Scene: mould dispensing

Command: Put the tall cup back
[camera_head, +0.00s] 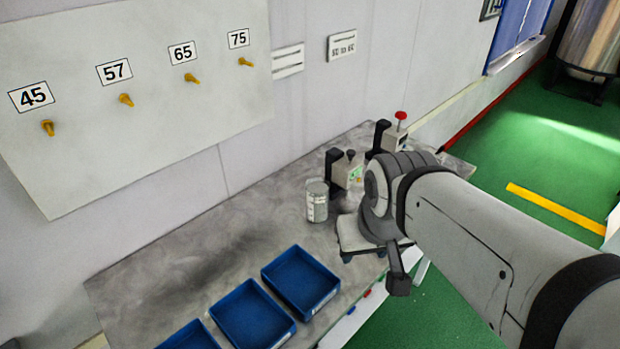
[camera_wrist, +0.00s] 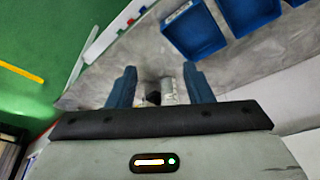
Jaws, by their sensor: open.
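A pale metallic cylindrical cup (camera_head: 317,202), which looks like the tall cup, stands upright on the grey table, left of my gripper and in front of a small dark-and-white device. My gripper (camera_head: 365,254) is over the table's front edge, apart from the cup, and partly hidden by my arm. In the wrist view my gripper (camera_wrist: 158,76) has its two blue fingers spread apart. A small pale and dark shape shows in the gap beyond them; I cannot tell whether it is the cup. Nothing is clearly held.
Blue trays (camera_head: 301,278) line the front of the grey table (camera_head: 180,265). Two small devices stand behind the cup; the farther one (camera_head: 397,137) has a red knob. A wall board (camera_head: 140,90) carries yellow pegs labelled 45, 57, 65 and 75. The table's left rear is clear.

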